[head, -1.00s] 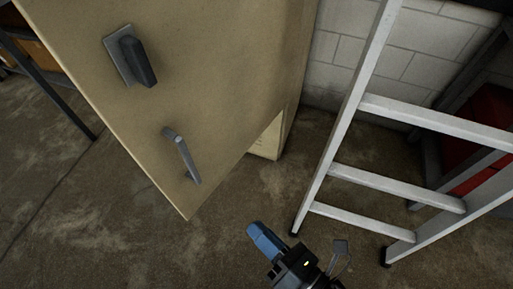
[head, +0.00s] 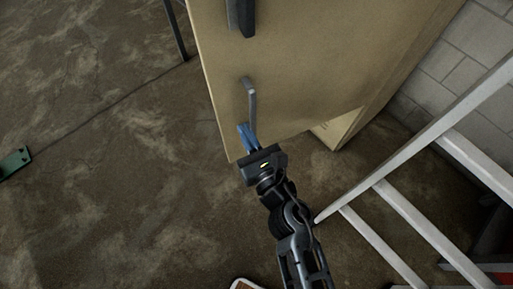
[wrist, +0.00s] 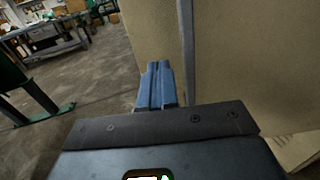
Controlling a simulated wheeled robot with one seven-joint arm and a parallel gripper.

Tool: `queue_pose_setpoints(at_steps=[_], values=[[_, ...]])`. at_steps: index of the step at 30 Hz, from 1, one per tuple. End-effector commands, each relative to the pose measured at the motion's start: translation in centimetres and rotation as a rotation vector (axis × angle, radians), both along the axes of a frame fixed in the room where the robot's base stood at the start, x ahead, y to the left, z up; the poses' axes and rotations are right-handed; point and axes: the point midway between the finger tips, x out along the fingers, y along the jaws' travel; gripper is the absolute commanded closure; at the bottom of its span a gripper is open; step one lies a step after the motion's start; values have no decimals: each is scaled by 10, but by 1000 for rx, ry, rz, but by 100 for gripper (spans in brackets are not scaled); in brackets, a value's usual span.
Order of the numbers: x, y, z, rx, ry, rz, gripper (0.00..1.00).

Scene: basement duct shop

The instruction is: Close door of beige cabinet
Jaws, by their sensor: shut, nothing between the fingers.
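The beige cabinet door (head: 295,70) stands partly open in the head view; the cabinet body (head: 340,132) shows behind its lower edge. A grey bar handle (head: 251,98) is on the door's face, with a dark latch (head: 240,15) above it. My gripper (head: 244,131) is shut and empty, its blue fingers just below the handle and in front of the door's lower left part. In the wrist view, the blue fingertips (wrist: 157,68) are shut together left of the grey handle bar (wrist: 187,50). Whether they touch the door (wrist: 240,60) I cannot tell.
A white ladder (head: 400,215) stands to the right, close to my arm. A green object (head: 15,162) is at the far left. The concrete floor (head: 110,200) left of the door is clear. A workbench (wrist: 45,40) shows in the wrist view's background.

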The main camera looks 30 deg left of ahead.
Motion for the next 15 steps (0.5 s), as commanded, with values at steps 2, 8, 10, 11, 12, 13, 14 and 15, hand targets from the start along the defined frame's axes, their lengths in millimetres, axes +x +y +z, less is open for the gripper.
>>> queue_pose_setpoints(at_steps=[2, 8, 10, 11, 12, 13, 14, 15], values=[[9, 13, 1, 1, -1, 1, 100], [25, 33, 0, 1, 1, 0, 100], [28, 36, 0, 1, 1, 0, 100], [29, 38, 0, 1, 1, 0, 100], [30, 39, 0, 0, 0, 0, 100], [30, 40, 0, 0, 0, 0, 100], [31, 40, 0, 0, 0, 0, 100], [31, 40, 0, 0, 1, -1, 100]])
